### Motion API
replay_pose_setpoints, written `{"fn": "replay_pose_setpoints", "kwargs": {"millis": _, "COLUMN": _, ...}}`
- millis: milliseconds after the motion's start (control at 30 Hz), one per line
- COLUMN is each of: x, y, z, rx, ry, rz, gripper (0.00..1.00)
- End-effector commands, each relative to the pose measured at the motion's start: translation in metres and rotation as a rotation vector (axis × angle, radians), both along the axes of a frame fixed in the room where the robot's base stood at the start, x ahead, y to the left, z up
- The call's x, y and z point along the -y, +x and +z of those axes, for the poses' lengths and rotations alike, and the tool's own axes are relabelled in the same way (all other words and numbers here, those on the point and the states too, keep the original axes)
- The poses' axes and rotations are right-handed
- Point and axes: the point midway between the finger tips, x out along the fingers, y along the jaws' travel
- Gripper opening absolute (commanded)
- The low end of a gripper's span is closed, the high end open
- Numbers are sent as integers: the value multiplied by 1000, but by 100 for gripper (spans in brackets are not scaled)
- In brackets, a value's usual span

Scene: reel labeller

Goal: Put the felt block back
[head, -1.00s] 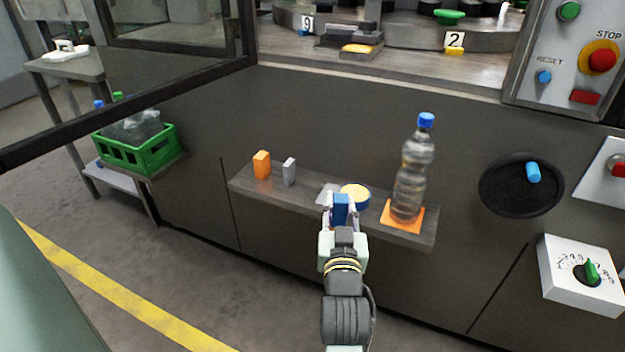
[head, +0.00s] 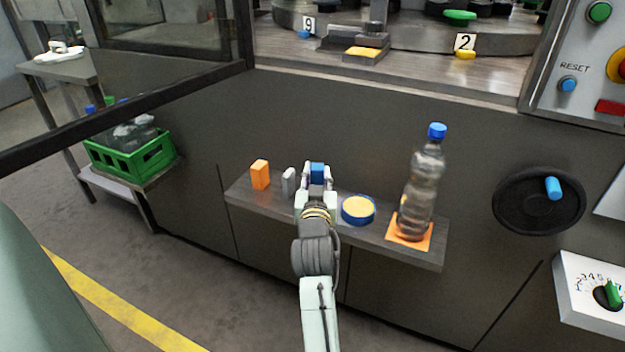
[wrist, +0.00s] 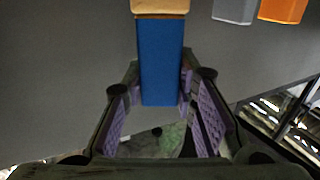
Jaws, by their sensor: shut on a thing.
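The felt block is blue with a tan end (wrist: 160,60). My gripper (head: 316,180) is shut on it, and its blue part (head: 317,172) shows between the fingertips in the head view. In the wrist view the fingers stand on either side of the block, with the tan end farthest from my palm. The gripper is over the shelf (head: 370,238), between a small grey block (head: 289,181) and a round blue tin with a yellow top (head: 358,209). I cannot tell whether the felt block touches the shelf. The shelf directly behind my gripper is hidden.
An orange block (head: 260,174) stands left of the grey one. A clear bottle with a blue cap (head: 421,190) stands on an orange pad (head: 396,233) at the shelf's right. A black handwheel (head: 515,205) is farther right. A green crate (head: 110,160) is at left.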

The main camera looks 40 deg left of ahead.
Motion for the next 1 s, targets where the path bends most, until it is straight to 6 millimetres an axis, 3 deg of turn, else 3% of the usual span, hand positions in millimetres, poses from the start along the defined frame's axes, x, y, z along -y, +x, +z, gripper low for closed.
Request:
{"fn": "replay_pose_setpoints", "kwargs": {"millis": 100, "x": -19, "y": 11, "z": 0, "rx": 1, "ry": 1, "rz": 1, "gripper": 0}}
{"fn": "replay_pose_setpoints", "kwargs": {"millis": 233, "x": -26, "y": 16, "z": -3, "rx": 1, "ry": 0, "rz": 0, "gripper": 0}}
{"fn": "replay_pose_setpoints", "kwargs": {"millis": 500, "x": -27, "y": 16, "z": -35, "rx": -1, "ry": -2, "rz": -1, "gripper": 0}}
{"fn": "replay_pose_setpoints", "kwargs": {"millis": 900, "x": -26, "y": 16, "z": -42, "rx": 1, "ry": 1, "rz": 0, "gripper": 0}}
{"fn": "replay_pose_setpoints", "kwargs": {"millis": 933, "x": -26, "y": 16, "z": -42, "rx": 0, "ry": 0, "rz": 0, "gripper": 26}}
{"fn": "replay_pose_setpoints", "kwargs": {"millis": 1000, "x": -26, "y": 16, "z": -41, "rx": 0, "ry": 0, "rz": 0, "gripper": 31}}
